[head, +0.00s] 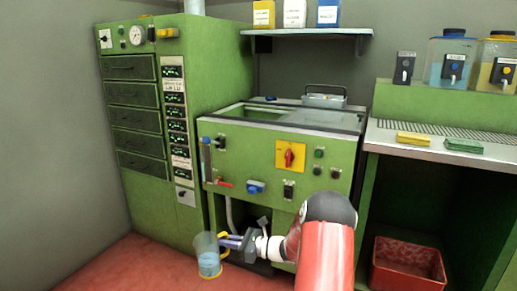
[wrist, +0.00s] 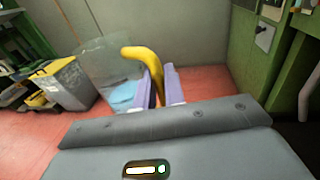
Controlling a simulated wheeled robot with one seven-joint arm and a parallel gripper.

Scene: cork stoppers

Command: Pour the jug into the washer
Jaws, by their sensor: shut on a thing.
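The clear jug (head: 207,258) holds pale blue liquid and hangs upright, low in front of the green machines. My gripper (head: 229,241) is shut on its yellow handle from the right. In the wrist view, the jug (wrist: 105,62) is left of my fingers, with its yellow handle between the purple fingers of my gripper (wrist: 162,78). Blue liquid shows in its lower part. The washer (head: 255,165) is probably the green cabinet with a yellow switch plate, above and right of the jug. Its top has a steel rim and looks open at the left, but its inside is mostly hidden.
A tall green cabinet (head: 133,185) stands left of the washer. A metal basket (head: 324,101) sits at the washer's back edge. Red floor is clear at left.

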